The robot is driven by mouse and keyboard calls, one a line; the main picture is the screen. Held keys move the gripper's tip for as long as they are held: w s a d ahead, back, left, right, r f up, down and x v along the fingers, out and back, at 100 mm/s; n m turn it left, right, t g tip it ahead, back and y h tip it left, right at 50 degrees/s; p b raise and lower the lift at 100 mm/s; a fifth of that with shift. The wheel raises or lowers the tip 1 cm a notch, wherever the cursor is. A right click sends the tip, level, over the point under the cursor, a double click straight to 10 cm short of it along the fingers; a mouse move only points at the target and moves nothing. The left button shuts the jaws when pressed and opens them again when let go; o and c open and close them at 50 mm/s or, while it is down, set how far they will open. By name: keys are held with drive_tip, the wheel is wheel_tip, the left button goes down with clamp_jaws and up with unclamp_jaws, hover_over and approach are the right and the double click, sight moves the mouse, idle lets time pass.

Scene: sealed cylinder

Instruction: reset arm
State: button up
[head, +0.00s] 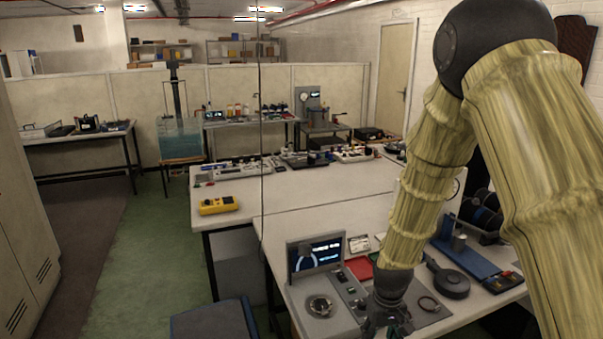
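My arm, in a pale yellow-green sleeve with dark joints, comes down from the upper right of the head view. My gripper (386,322) is at the bottom edge, over the front part of the near bench. It points downward and is dark and partly cut off by the picture's edge. I cannot make out whether its fingers are open or shut, or whether anything is between them. No sealed cylinder can be clearly picked out.
A grey console with a lit screen (316,253) stands just left of my gripper. A blue device (466,257) and a round black piece (447,281) lie to its right. A yellow meter (218,205) lies on the far bench. Green floor (150,265) is open at left.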

drive_tip(key=s+d+f+m, duration=0.1)
drive_tip(key=s+d+f, duration=0.1)
drive_tip(key=s+f, duration=1.95)
drive_tip(key=s+d+f, duration=0.1)
drive_tip(key=s+f, duration=0.2)
drive_tip(key=s, duration=0.9)
drive_tip(key=shift+m+b, duration=0.35)
drive_tip(key=shift+m, duration=0.05)
